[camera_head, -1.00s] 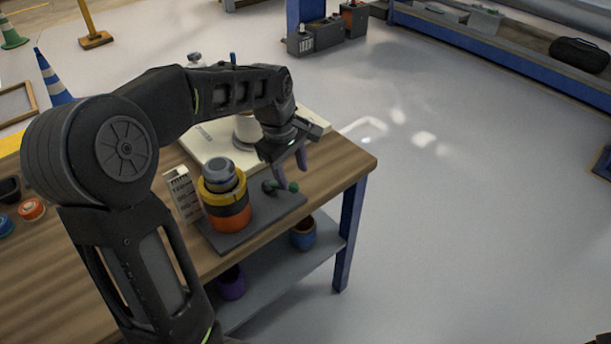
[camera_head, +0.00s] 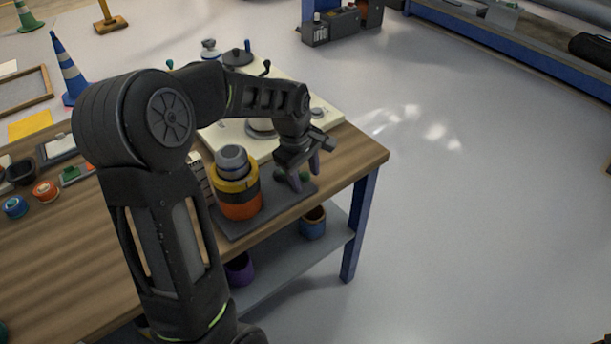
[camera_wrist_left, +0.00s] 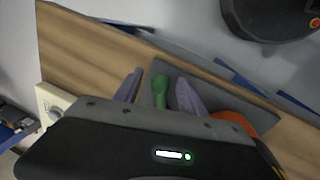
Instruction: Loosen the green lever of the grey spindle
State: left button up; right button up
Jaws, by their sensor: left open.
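The grey spindle (camera_head: 231,156) stands upright on a dark plate (camera_head: 236,224) near the bench's front edge, with yellow, black and orange rings (camera_head: 239,202) around its lower part. The green lever (camera_wrist_left: 159,92) shows in the left wrist view between my two purple fingers, with a gap on each side. In the head view the green lever (camera_head: 304,176) is partly hidden by the fingers. My left gripper (camera_head: 305,174) is open, pointing down at the lever at the plate's right end; its fingers also show in the left wrist view (camera_wrist_left: 159,80). My right gripper is not in view.
A cream-coloured unit (camera_head: 225,141) with dark knobs lies behind the plate. Small coloured rolls, including an orange one (camera_head: 46,190), lie at the left of the wooden bench (camera_head: 68,258). A blue roll (camera_head: 313,226) and a purple one (camera_head: 240,270) are on the shelf below.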

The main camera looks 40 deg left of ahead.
pick_arm(q)
jog(key=shift+f, duration=0.4)
jog(key=shift+c, duration=0.6)
grip_shut()
dwell(0.6)
